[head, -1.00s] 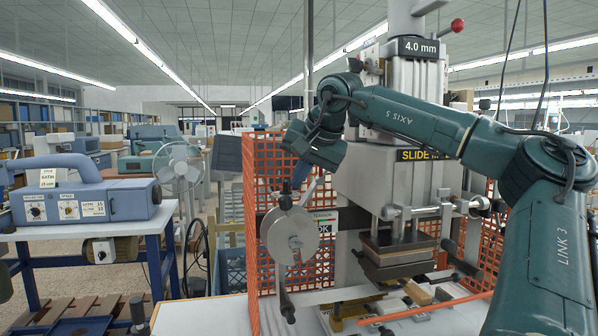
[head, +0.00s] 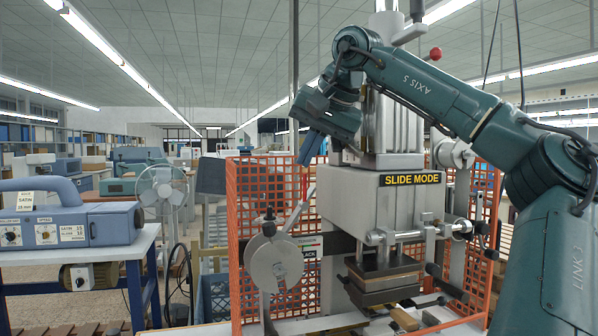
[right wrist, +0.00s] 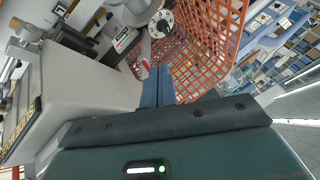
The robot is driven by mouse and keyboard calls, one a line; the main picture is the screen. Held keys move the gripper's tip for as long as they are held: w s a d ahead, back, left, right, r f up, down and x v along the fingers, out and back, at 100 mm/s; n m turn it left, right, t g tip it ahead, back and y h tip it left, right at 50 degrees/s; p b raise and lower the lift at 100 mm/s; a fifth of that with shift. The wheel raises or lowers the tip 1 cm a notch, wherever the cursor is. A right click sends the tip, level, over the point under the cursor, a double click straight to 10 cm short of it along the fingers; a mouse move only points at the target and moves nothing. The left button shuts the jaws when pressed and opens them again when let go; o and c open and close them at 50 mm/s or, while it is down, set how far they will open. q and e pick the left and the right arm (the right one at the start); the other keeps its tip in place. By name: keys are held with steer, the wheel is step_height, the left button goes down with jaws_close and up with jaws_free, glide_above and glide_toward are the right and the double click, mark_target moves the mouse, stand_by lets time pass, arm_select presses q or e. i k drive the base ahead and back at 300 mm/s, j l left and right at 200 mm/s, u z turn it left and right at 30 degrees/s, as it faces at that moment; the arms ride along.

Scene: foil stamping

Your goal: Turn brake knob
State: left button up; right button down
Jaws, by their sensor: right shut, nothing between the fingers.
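A dark knob (head: 268,227) sits at the top of a pale round disc (head: 275,263) on the left side of the stamping press. In the right wrist view a white marked dial with a dark pointer knob (right wrist: 161,26) shows at the top, beyond the fingertips; it seems to be the same knob. I cannot read its setting. My right gripper (head: 308,158) is shut and empty, pointing down, above and to the right of the knob and apart from it. Its blue fingers (right wrist: 157,84) lie together in the wrist view. My left gripper is not in view.
The press head (head: 365,208) with its "SLIDE MODE" sign stands close right of my right gripper. An orange mesh guard (head: 240,228) is behind and left of the disc. A blue-grey machine (head: 65,222) stands on a bench at the left.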

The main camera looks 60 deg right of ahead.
mark_target(269, 218)
steer(key=k+j, duration=0.25)
steer(key=k, duration=0.25)
steer(key=k+j, duration=0.2)
steer(key=k, duration=0.25)
steer(key=k+j, duration=0.25)
steer(key=k, duration=0.25)
